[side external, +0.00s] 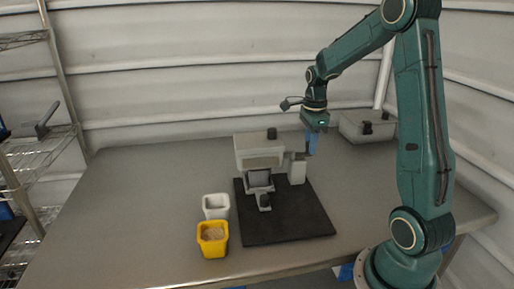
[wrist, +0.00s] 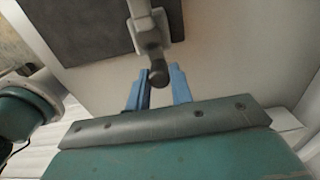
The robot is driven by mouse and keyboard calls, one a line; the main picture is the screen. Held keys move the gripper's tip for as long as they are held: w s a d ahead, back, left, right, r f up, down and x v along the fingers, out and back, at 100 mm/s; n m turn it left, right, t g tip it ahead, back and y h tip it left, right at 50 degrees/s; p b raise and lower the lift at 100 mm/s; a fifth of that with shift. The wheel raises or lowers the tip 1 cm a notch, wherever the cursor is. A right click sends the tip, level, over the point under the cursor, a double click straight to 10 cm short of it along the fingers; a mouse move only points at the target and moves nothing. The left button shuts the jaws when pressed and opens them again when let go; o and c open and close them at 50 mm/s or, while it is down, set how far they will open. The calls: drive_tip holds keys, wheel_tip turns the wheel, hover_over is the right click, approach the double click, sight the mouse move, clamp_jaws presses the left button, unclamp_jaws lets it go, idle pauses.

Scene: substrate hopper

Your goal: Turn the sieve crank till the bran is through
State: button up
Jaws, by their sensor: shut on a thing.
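The grey sieve machine (side external: 259,152) stands on a black base plate (side external: 285,225) on the table. Its crank (wrist: 151,40) shows in the wrist view as a grey arm ending in a dark rounded handle (wrist: 158,74). My gripper (side external: 312,148) is at the machine's right side, pointing down, its blue fingers shut on the crank handle. In the wrist view the fingers (wrist: 160,78) stand on either side of the handle. A yellow cup (side external: 212,248) holds tan, bran-like material. A white cup (side external: 216,212) stands just behind it. The inside of the sieve is hidden.
A grey box (side external: 366,128) with a dark knob stands at the back right of the table. A wire shelf (side external: 35,150) is beyond the left edge. The left part of the table (side external: 130,200) is clear. A ribbed wall runs behind.

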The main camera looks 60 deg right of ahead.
drive_tip(key=w, duration=0.2)
drive_tip(key=w+d, duration=0.1)
drive_tip(key=shift+w, duration=0.35)
drive_tip(key=shift+w+a, duration=0.4)
drive_tip(key=shift+a, duration=0.45)
drive_tip(key=shift+w+a, duration=0.35)
drive_tip(key=shift+a, duration=0.45)
drive_tip(key=shift+w+a, duration=0.3)
drive_tip(key=shift+a, duration=0.55)
